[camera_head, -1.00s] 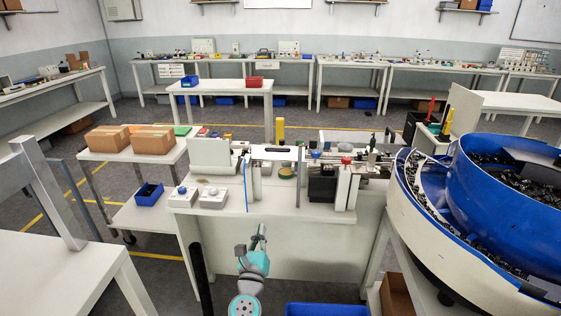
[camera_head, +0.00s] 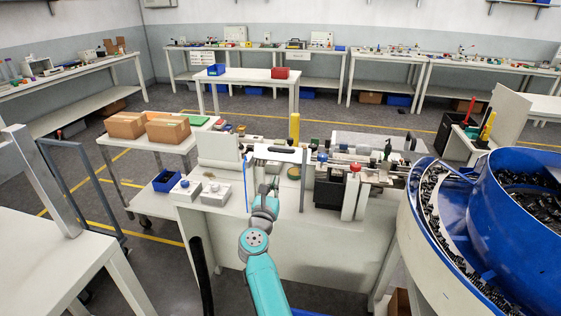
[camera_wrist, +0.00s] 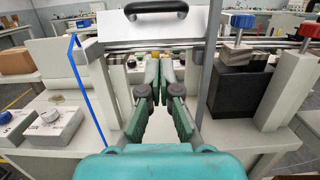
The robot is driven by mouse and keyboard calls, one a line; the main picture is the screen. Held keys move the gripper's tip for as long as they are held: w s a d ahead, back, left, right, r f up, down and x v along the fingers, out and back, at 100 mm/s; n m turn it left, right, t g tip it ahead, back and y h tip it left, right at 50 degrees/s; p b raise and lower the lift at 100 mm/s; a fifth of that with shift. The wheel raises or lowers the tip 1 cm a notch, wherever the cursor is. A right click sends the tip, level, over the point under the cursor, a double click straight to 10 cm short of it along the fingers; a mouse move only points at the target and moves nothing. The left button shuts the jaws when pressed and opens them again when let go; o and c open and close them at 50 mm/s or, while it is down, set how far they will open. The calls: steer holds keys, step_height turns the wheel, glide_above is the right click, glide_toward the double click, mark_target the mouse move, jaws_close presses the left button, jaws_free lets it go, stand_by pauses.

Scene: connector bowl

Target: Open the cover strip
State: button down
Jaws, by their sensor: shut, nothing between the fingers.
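The cover strip (camera_head: 268,156) is a pale panel with a black bar handle, spanning between a blue-edged upright and a grey post on the bench. In the wrist view the cover strip (camera_wrist: 112,27) fills the upper middle, with its handle (camera_wrist: 156,8) at the top edge. I cannot tell how far it is tilted. My gripper (camera_wrist: 164,57) is shut and empty, with its fingertips just below the panel's lower edge in the picture; contact cannot be told. In the head view my gripper (camera_head: 268,188) is in front of the strip, partly hidden by my arm.
The grey post (camera_head: 303,180) and a black block (camera_head: 328,192) stand to the right. A large blue bowl feeder (camera_head: 510,215) is at far right. Cartons (camera_head: 167,130) stand on a side table.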

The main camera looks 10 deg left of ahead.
glide_toward(280, 154)
steer(key=w, duration=0.2)
steer(key=shift+w+d+r, duration=0.25)
steer(key=shift+w+r, duration=0.35)
steer(key=shift+w+d+r, duration=0.25)
steer(key=shift+w+r, duration=0.35)
steer(key=shift+r, duration=0.1)
steer(key=shift+w+r, duration=0.6)
steer(key=shift+r, duration=0.1)
